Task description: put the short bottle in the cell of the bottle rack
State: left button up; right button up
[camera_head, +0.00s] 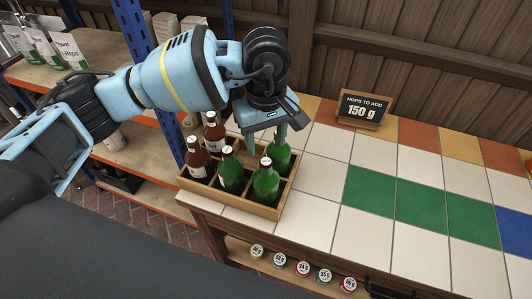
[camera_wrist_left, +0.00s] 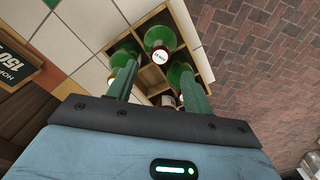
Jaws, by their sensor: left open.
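The wooden bottle rack (camera_head: 232,204) stands on the tiled counter in the head view; its rim shows in the left wrist view (camera_wrist_left: 193,40). It holds green bottles, one at the front right (camera_head: 265,185), one at the front middle (camera_head: 230,175) and one at the back right (camera_head: 281,155), and two brown bottles (camera_head: 196,160) at the left. I cannot tell which is the short bottle. My left gripper (camera_head: 266,141) is open, fingers pointing down over the rack's back row. In the wrist view an empty-looking cell (camera_wrist_left: 151,78) lies between the fingers. My right gripper is out of view.
A small sign (camera_head: 363,110) reading 150 g stands at the back of the counter. The tiles (camera_head: 420,165) right of the rack are clear. Several round-lidded jars (camera_head: 303,268) sit below the counter's edge. A blue-posted shelf (camera_head: 140,35) with hops bags (camera_head: 68,52) is at the left.

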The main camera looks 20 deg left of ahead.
pick_arm(q)
notch_tip(320, 180, up, 5)
jog(key=shift+f, duration=0.1)
dwell(0.5)
